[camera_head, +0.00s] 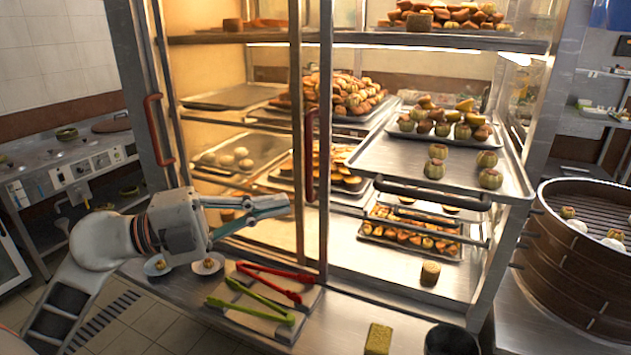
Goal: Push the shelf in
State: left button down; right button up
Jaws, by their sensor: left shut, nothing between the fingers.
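The metal shelf (392,160) sticks out of the right side of the lit display cabinet, towards me. It has a dark bar handle (432,193) along its front edge. Several round pastries (437,160) stand on it, some near the front and more at the back. My left gripper (288,206) comes in from the left, in front of the cabinet's left side, with its fingers pointing right. It is shut and empty, left of the shelf handle and apart from it. My right gripper is not in view.
Upright cabinet frames with red handles (311,155) stand between my left gripper and the shelf. Red tongs (270,280) and green tongs (250,300) lie on the counter below. A large bamboo steamer (570,270) stands at the right. A dark cup (451,340) is at the front.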

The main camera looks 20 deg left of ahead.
pick_arm(q)
jog(key=a+y, duration=0.1)
jog(key=y, duration=0.1)
jog(key=p, duration=0.2)
send_near(352, 176)
jog(key=w+d, duration=0.3)
jog(key=d, duration=0.1)
jog(key=shift+w+d+f, duration=0.2)
jog(key=shift+w, duration=0.35)
jog(key=shift+w, duration=0.1)
